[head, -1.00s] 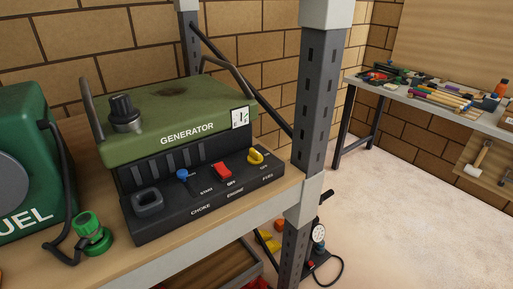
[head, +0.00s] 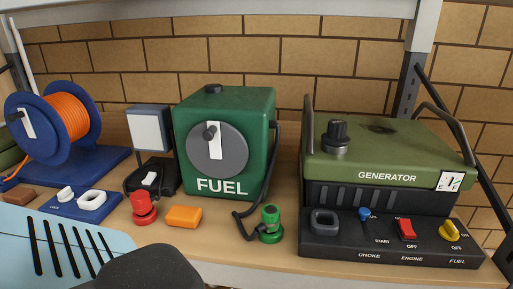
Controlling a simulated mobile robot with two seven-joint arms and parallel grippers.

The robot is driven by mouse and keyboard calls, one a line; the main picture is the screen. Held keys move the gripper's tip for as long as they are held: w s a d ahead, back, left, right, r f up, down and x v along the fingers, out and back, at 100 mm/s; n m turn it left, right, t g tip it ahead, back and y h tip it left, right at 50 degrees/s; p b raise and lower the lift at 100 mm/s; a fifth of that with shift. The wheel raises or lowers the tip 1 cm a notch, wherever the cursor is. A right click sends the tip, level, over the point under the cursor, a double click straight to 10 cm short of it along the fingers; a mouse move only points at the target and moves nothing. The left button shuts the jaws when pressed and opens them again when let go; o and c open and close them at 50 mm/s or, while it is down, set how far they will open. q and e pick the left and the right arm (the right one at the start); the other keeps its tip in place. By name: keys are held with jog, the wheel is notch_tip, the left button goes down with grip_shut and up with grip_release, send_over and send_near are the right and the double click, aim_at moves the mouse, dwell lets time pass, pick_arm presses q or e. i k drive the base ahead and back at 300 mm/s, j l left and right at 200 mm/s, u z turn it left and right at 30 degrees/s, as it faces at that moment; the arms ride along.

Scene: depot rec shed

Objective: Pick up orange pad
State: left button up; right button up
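The orange pad (head: 184,217) is a small rounded block lying flat on the wooden shelf, near its front edge. It sits in front of the green fuel box (head: 257,118), between a red knob-like fitting (head: 144,208) on the left and a green fitting (head: 270,224) on the right. Its top and front are in clear view and nothing touches it. Neither of my grippers shows in the head view.
A green generator (head: 384,150) stands to the right, with a metal post (head: 413,70) behind it. A blue reel with orange cable (head: 70,114) stands at the left. A pale blue slotted surface and a dark rounded shape cover the lower left.

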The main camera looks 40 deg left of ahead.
aim_at(178, 216)
jog(key=u, duration=2)
